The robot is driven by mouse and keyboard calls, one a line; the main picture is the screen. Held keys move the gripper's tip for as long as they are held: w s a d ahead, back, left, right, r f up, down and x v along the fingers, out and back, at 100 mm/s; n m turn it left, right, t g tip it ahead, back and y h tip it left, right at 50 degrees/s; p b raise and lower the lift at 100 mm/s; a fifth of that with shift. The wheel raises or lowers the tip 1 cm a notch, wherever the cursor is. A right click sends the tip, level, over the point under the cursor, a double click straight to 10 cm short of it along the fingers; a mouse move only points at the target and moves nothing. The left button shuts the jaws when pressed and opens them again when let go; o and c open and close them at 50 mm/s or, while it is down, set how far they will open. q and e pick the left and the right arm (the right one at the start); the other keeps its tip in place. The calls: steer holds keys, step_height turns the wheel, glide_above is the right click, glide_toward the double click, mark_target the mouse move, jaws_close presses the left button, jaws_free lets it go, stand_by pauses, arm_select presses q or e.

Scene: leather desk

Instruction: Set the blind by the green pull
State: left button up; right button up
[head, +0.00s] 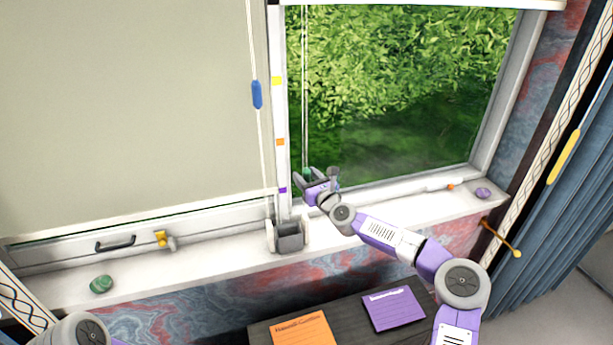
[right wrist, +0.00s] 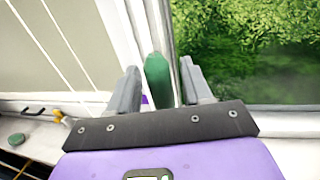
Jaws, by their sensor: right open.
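The green pull (right wrist: 158,80) stands between the two open fingers of my right gripper (right wrist: 159,72) in the right wrist view. I cannot tell whether either finger touches it. In the head view only a small part of the green pull (head: 307,171) shows, at the fingers of my right gripper (head: 303,178). Its cord runs up the left side of the right window. The right blind (head: 420,3) is drawn up, with only its lower edge at the top. My left gripper is out of sight; part of my left arm shows at lower left.
The left blind (head: 130,110) is nearly down, with a blue pull (head: 257,95) on its cord. The post between the windows bears yellow (head: 276,81), orange (head: 280,142) and purple (head: 282,190) marks. A grey holder (head: 289,238) and a green stone (head: 101,284) sit on the sill.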

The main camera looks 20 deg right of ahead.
steer(key=shift+w, duration=0.1)
jaws_close()
stand_by(0.3)
